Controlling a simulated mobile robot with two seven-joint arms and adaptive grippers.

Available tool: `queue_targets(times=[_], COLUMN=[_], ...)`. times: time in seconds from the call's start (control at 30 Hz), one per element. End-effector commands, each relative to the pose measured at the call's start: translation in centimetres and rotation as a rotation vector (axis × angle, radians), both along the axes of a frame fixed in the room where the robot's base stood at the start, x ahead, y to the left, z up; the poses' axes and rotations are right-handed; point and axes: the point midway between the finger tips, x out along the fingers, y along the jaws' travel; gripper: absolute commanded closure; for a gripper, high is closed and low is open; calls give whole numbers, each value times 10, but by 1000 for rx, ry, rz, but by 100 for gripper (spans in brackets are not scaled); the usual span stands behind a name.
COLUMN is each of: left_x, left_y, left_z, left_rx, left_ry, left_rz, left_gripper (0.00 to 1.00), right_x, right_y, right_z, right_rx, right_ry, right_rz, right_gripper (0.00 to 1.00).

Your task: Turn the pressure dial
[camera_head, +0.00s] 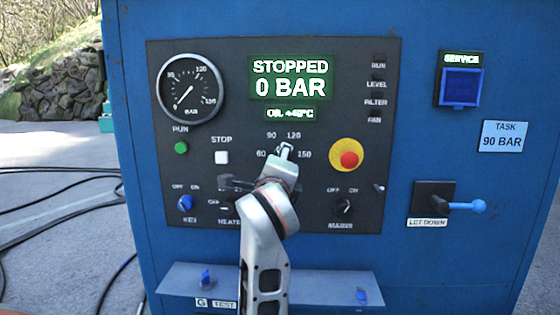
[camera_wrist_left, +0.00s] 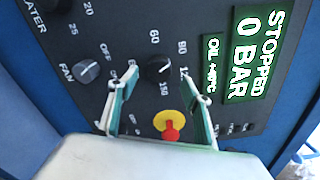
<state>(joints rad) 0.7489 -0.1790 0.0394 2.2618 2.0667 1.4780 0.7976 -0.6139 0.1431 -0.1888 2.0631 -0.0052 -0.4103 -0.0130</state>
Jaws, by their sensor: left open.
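The pressure dial (camera_wrist_left: 158,69) is a black knob with the marks 60, 90, 120 and 150 around it, on the dark control panel (camera_head: 230,60). In the head view it is mostly hidden behind my left gripper (camera_head: 285,158). In the left wrist view the fingers of my left gripper (camera_wrist_left: 158,77) are spread, one on each side of the dial. I cannot tell whether they touch it. Which mark the dial points at is not clear. The display (camera_head: 290,78) reads STOPPED, 0 BAR. My right gripper is not in view.
A red stop button on yellow (camera_head: 347,156) sits close to the right of the dial. A white stop button (camera_head: 222,157), a green run button (camera_head: 181,147), a blue key switch (camera_head: 185,202) and a mains knob (camera_head: 344,206) surround it. A sign (camera_head: 503,137) reads TASK 90 BAR.

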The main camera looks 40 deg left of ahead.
Motion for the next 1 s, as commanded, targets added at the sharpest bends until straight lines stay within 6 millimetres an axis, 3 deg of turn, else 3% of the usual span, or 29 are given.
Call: queue_targets(times=[0.2, 0.4, 1.0], left_x=[-37, -57, -62], left_y=[-23, -35, -37], left_z=[-1, -1, 0], left_rx=[-4, -2, -1], left_ry=[-1, 0, 0], left_rz=[-1, -1, 0], left_gripper=[51, 51, 51], right_x=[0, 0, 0], right_y=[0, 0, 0], right_z=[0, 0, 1], right_rx=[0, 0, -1], right_ry=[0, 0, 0], right_rz=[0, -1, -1], right_gripper=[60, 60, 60])
